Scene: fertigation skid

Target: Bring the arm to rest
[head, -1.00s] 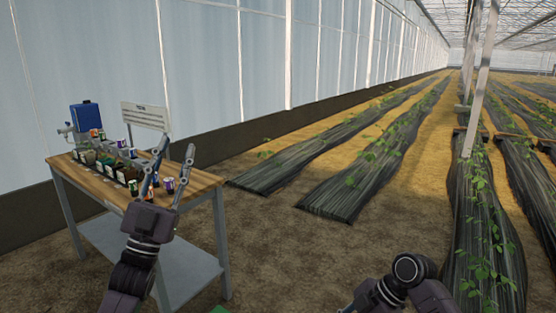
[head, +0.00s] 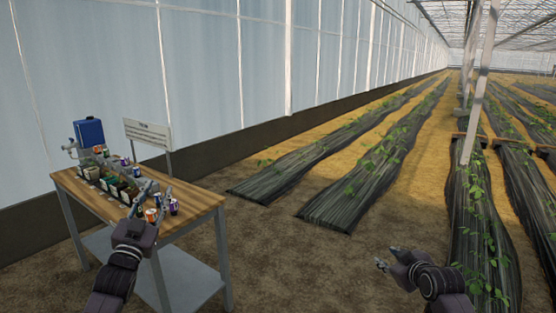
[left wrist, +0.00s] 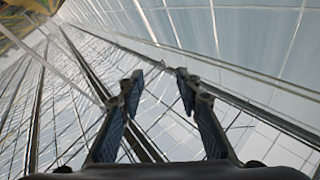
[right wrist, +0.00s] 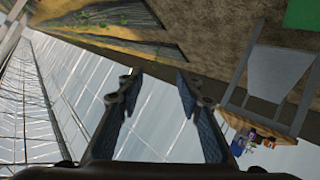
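My left gripper (head: 148,204) is open and empty in the head view, in front of the table's near right part. In the left wrist view its two fingers (left wrist: 155,88) stand apart with only the greenhouse wall and roof beyond. My right gripper (head: 384,257) is at the lower right of the head view, over bare soil, away from the table. In the right wrist view its fingers (right wrist: 160,90) are apart with nothing between them.
A wooden-topped table (head: 195,205) at the left bears several small cans (head: 152,215), a row of dark containers (head: 112,182) and a blue tank (head: 88,133). A white sign (head: 148,134) stands behind it. Covered plant rows (head: 350,200) run off to the right. Soil between is clear.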

